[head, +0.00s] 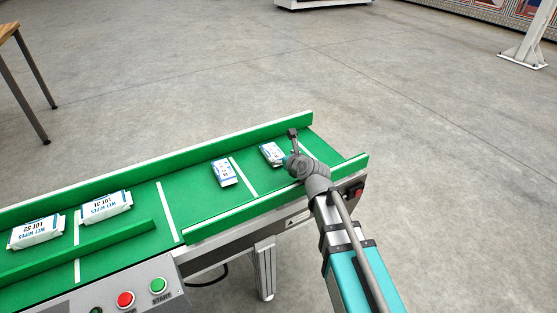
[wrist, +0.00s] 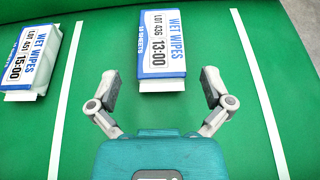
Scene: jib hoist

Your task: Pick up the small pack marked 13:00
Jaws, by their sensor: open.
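The small pack marked 13:00 (wrist: 162,45) is white and blue, with "WET WIPES" and "LOT 436" on it. It lies on the green conveyor belt, between two white lines, in the wrist view. In the head view the pack (head: 271,153) lies near the belt's right end, just left of my gripper (head: 297,148). In the wrist view my gripper (wrist: 160,90) is open, its two fingers apart on either side of the pack's near end. Nothing is held between them. I cannot tell the height of the fingertips above the belt.
A similar small pack marked 15:00 (wrist: 30,58) lies to the left, also in the head view (head: 223,173). Two larger wipes packs (head: 106,207) (head: 37,232) lie farther left. Green side rails (head: 150,187) edge the belt. A panel with red and green buttons (head: 140,292) stands in front.

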